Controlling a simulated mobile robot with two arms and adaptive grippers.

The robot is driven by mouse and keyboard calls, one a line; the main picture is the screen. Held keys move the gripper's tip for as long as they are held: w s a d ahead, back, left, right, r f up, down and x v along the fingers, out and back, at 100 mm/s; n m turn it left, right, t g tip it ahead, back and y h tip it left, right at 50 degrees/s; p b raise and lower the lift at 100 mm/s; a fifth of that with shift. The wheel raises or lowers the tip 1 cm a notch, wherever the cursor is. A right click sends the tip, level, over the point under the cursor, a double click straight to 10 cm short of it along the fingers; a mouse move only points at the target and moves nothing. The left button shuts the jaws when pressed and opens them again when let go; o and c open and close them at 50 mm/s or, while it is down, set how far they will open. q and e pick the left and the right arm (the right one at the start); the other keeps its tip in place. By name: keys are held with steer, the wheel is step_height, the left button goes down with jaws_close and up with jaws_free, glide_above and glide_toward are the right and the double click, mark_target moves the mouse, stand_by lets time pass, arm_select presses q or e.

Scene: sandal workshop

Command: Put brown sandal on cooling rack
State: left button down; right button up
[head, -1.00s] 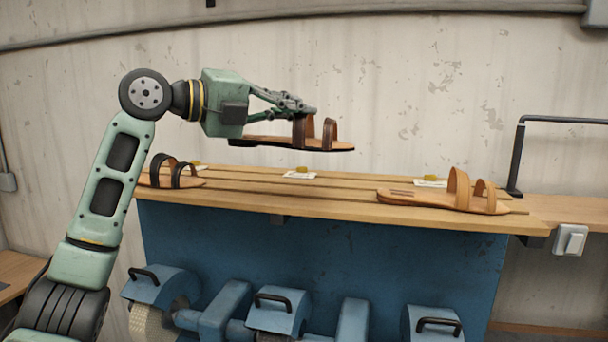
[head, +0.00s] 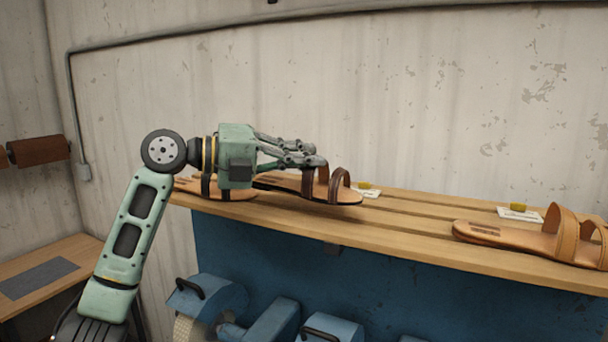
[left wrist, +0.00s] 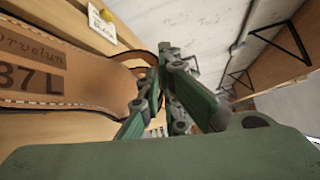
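The brown sandal (head: 284,183), with a tan sole and dark brown straps, is at my left gripper (head: 318,161) in the head view. The gripper's fingers are shut on one of its straps. The sandal is level, low over the slatted wooden rack (head: 410,225); I cannot tell whether its sole touches the slats. In the left wrist view the sandal's insole (left wrist: 60,80), marked "37 L", lies left of the fingers (left wrist: 163,60). My right gripper is in neither view.
A black-strapped sandal (head: 240,194) stands on the rack's left end, partly behind my gripper. A tan sandal (head: 530,240) stands at the right. Small cards (head: 520,213) lie along the back. Bare slats show between the brown and tan sandals.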

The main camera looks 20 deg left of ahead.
mark_target(303, 181)
arm_select(q)
steer(key=shift+s+a, duration=0.1)
steer(key=shift+s, duration=0.05)
steer(key=shift+f, duration=0.3)
steer(key=shift+f+p, duration=0.8)
steer(key=shift+f, duration=0.8)
steer(key=shift+s, duration=0.1)
steer(key=shift+f+b, duration=0.25)
steer(key=shift+b, duration=0.1)
steer(key=c, duration=2)
jaws_free()
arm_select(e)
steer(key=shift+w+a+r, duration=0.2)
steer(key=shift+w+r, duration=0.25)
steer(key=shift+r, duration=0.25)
